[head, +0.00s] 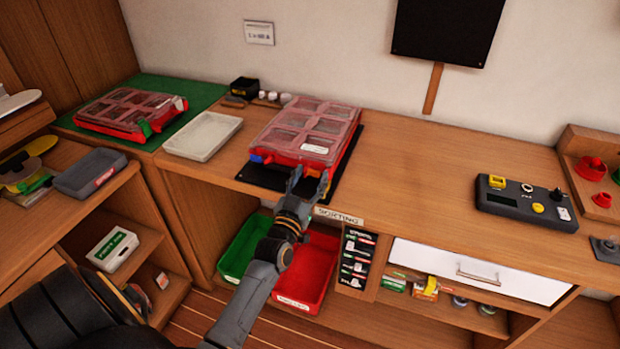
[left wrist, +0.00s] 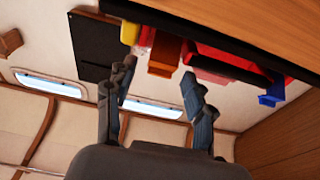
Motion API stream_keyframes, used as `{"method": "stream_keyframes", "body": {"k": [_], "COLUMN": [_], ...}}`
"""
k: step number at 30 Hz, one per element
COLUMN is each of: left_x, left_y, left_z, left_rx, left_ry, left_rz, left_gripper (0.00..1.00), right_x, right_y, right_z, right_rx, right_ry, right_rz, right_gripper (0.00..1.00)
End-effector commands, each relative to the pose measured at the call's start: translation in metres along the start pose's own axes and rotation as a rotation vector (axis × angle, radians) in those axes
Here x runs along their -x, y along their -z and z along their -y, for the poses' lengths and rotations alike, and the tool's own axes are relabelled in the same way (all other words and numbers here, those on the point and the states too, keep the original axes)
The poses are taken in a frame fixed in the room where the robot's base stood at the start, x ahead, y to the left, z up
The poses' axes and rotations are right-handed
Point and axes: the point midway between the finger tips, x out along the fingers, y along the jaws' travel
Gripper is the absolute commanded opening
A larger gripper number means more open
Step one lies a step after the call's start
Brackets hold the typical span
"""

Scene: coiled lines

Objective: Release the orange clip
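A red organizer case (head: 284,153) with a clear, compartmented lid lies on a dark mat (head: 349,160) on the bench. My left gripper (head: 310,177) is at the case's front edge, towards its right end. Its fingers are apart with nothing between them. In the left wrist view, the orange clip (left wrist: 164,55) shows just beyond and between the open fingertips (left wrist: 157,80); I see no contact. A yellow clip (left wrist: 130,32) is left of it and a blue clip (left wrist: 271,95) right. In the head view, the orange clip cannot be clearly made out. My right gripper is not in view.
A second red case (head: 130,112) lies on a green mat (head: 183,88) at the left. A pale tray (head: 203,135) stands between the cases. Green (head: 244,247) and red (head: 308,273) bins sit below the bench. The bench right of the case is clear up to a dark device (head: 526,205).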

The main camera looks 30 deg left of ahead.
Motion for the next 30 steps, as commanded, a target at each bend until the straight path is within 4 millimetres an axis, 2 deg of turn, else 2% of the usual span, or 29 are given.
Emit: {"method": "stream_keyframes", "body": {"k": [7,11,24,30], "left_x": [0.001,0.01,0.096,0.117], "left_y": [0.0,-0.001,-0.001,-0.001], "left_z": [0.0,0.0,0.0,0.0], "left_rx": [0.0,0.0,0.0,0.001], "left_ry": [0.0,0.0,-0.001,0.0], "left_rz": [0.001,0.002,0.004,0.001], "left_gripper": [0.55,0.55,0.55,0.55], "right_x": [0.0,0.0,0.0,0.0], "right_y": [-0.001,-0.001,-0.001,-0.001], "right_z": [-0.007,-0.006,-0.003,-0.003], "right_rx": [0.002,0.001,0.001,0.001], "right_ry": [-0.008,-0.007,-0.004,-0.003], "right_rz": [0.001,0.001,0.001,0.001], "right_gripper": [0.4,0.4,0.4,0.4]}}
